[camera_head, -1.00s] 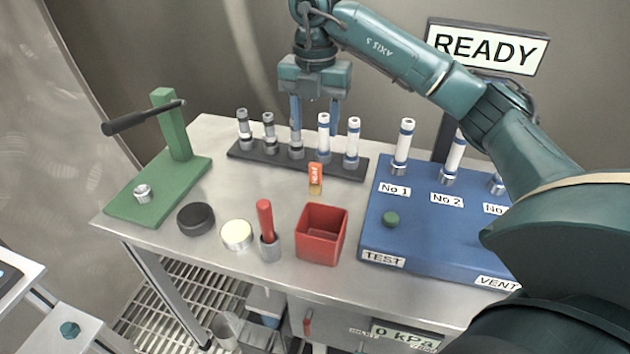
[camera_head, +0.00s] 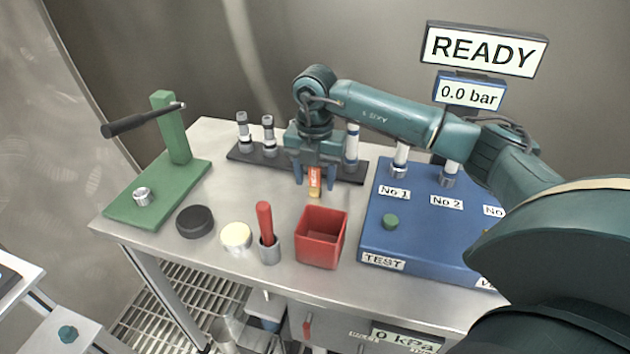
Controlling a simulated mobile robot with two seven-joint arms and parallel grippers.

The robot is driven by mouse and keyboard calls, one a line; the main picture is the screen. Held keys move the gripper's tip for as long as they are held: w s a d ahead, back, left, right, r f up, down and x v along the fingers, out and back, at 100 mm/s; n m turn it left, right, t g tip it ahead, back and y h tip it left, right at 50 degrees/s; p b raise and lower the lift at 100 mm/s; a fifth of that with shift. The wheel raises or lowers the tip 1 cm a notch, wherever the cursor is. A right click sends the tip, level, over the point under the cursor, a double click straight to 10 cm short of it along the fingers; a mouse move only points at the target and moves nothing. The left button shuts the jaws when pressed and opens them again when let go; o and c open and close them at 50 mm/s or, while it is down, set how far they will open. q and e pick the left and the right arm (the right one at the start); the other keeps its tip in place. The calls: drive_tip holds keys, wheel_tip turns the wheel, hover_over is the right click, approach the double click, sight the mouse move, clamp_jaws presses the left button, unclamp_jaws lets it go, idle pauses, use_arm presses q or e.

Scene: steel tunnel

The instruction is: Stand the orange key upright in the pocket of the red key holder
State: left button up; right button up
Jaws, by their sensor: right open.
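The orange key (camera_head: 314,180) has an orange upper part with small lettering and a brass-coloured lower end. It is on the steel bench, just behind the red key holder (camera_head: 322,250), a square open-topped red box. I cannot tell whether the key lies flat or leans. My right gripper (camera_head: 315,186) points down with its two blue fingers open, one on each side of the key. I see no clear contact between the fingers and the key. The holder's pocket looks empty. My left gripper is not in view.
A dark rack (camera_head: 350,174) with several tubes stands behind the key. The blue test box (camera_head: 420,235) is to the right. A red-handled tool (camera_head: 265,222) in a metal cup, a cream disc (camera_head: 237,236), a black disc (camera_head: 195,220) and a green lever press (camera_head: 170,140) are to the left.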

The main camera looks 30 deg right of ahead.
clamp_jaws()
idle(0.5)
drive_tip(key=shift+r, duration=0.1)
